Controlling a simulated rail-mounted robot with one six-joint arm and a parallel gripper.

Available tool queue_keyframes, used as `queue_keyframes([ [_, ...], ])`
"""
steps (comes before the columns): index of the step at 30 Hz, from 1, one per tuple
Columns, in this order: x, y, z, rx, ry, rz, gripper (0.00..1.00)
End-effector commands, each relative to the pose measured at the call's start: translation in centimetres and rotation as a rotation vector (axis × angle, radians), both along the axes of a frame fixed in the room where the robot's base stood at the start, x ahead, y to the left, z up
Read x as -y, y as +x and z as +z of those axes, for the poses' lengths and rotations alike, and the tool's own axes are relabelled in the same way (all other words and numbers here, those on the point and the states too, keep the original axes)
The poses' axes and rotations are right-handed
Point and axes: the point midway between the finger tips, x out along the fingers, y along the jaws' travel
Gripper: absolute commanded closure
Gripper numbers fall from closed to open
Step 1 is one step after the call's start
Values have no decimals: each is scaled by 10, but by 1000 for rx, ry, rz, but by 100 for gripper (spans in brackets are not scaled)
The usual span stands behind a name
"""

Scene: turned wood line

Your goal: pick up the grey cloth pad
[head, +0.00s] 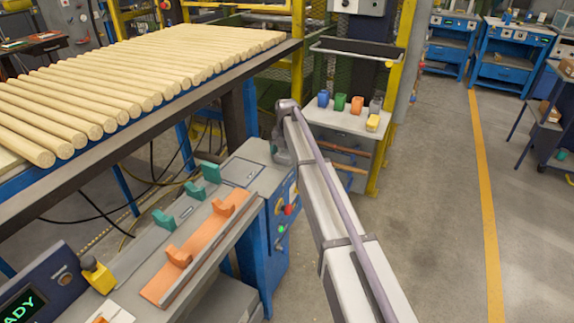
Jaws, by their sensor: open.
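I cannot pick out the grey cloth pad for certain. A flat grey rectangle with a dark outline (241,172) lies on the far end of the machine top; I cannot tell whether it is cloth or a marked panel. A dark grey item (376,104) stands on the small cart, its material too small to tell. My arm reaches up from the bottom right and bends down at its far end. My gripper (283,157) is partly hidden behind the arm, beside the machine's far right corner. It is open, and nothing shows held in it.
Wooden rods (130,75) cover a rack at the left. Orange cradles (190,250) and green cradles (208,172) stand on the machine. The cart (345,122) behind my arm carries blue, green, orange and yellow items. A yellow post (395,100) stands beside it.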

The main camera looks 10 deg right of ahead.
Motion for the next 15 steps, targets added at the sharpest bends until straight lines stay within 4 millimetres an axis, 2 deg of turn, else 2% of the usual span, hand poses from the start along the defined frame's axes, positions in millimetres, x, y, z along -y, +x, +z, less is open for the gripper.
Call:
queue_keyframes([
  [6,0,0,0,0,0,0,4],
  [15,0,0,0,0,0,0,33],
])
